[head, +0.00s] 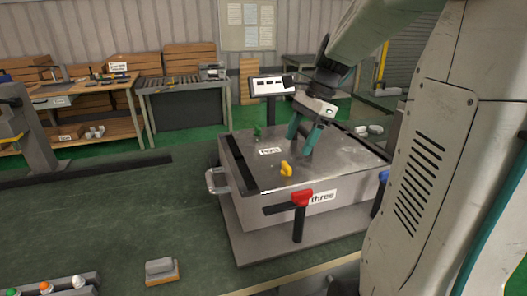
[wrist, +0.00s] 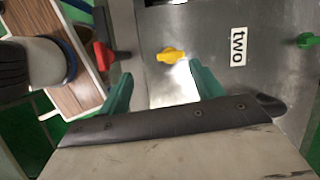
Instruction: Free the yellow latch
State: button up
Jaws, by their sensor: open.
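The yellow latch (head: 286,168) is a small knob on the grey metal top of a large box (head: 345,160). In the wrist view the yellow latch (wrist: 171,55) lies just beyond my fingertips, between their lines, closer to the right finger. My gripper (head: 299,146) has teal fingers and hangs over the box top, behind the latch in the head view. The fingers (wrist: 161,72) are apart with nothing between them. I cannot tell their exact height above the top.
A red latch (head: 302,198) sits at the box's front edge beside a "three" label (head: 323,197). A green latch (head: 257,131) and a "two" label (head: 270,151) are on the top. A blue latch (head: 383,177) is at right. A metal handle (head: 215,182) juts out left.

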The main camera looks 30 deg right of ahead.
aim_at(287, 165)
jog(key=shift+m, duration=0.5)
jog(key=f, duration=0.2)
jog(key=w+a+f, duration=0.1)
jog(key=f, duration=0.2)
jog(key=w+f, duration=0.1)
jog(key=f, duration=0.1)
jog(key=shift+w+a+f, duration=0.1)
jog(key=shift+a+f, duration=0.1)
jog(key=shift+f, duration=0.05)
jog(key=c, duration=1)
